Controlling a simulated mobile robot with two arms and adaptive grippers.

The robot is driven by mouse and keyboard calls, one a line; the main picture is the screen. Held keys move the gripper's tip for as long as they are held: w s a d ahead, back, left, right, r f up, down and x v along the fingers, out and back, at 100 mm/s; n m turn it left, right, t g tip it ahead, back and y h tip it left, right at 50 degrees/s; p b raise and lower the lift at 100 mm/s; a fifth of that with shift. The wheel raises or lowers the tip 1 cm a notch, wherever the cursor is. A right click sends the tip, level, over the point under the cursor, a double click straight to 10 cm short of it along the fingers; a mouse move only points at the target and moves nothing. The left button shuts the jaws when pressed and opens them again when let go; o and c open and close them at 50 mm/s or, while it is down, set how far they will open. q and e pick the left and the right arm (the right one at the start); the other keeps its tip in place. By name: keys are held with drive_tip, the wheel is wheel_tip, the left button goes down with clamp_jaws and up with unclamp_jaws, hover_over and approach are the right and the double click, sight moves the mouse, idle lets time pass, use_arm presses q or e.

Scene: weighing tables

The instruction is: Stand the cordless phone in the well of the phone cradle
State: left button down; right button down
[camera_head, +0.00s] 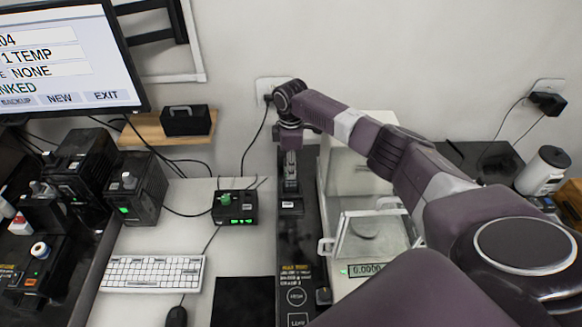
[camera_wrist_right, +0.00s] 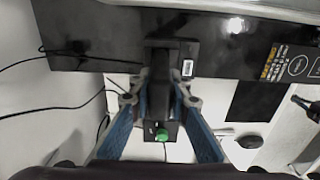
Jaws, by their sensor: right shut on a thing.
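The cordless phone (camera_wrist_right: 159,72) is a dark handset between the blue-padded fingers of my right gripper (camera_wrist_right: 160,98), which is shut on it. In the head view my right gripper (camera_head: 290,142) points down, with the dark phone (camera_head: 291,170) below it, roughly upright. The phone cradle (camera_head: 291,205) is a small black block with a white label on the black strip of table. Its label side also shows in the wrist view, right of the phone, where the cradle (camera_wrist_right: 186,52) is partly covered. I cannot tell whether the phone's foot is inside the well. My left gripper is out of view.
A black box with a green knob (camera_head: 234,207) stands left of the cradle. A balance with a glass shield (camera_head: 368,235) stands to the right, under my arm. A keyboard (camera_head: 152,273) and a monitor (camera_head: 65,60) are at left. Cables run along the wall.

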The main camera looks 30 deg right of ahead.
drive_tip(key=shift+f+b, duration=0.35)
drive_tip(key=shift+f, duration=0.35)
drive_tip(key=c, duration=1.7)
unclamp_jaws()
drive_tip(key=shift+c, duration=0.2)
drive_tip(key=shift+o, duration=0.6)
drive_tip(key=o, duration=0.4)
drive_tip(key=shift+o, duration=0.2)
drive_tip(key=shift+r+p, duration=3.55)
drive_tip(key=shift+r, duration=0.2)
drive_tip(key=shift+f, duration=0.1)
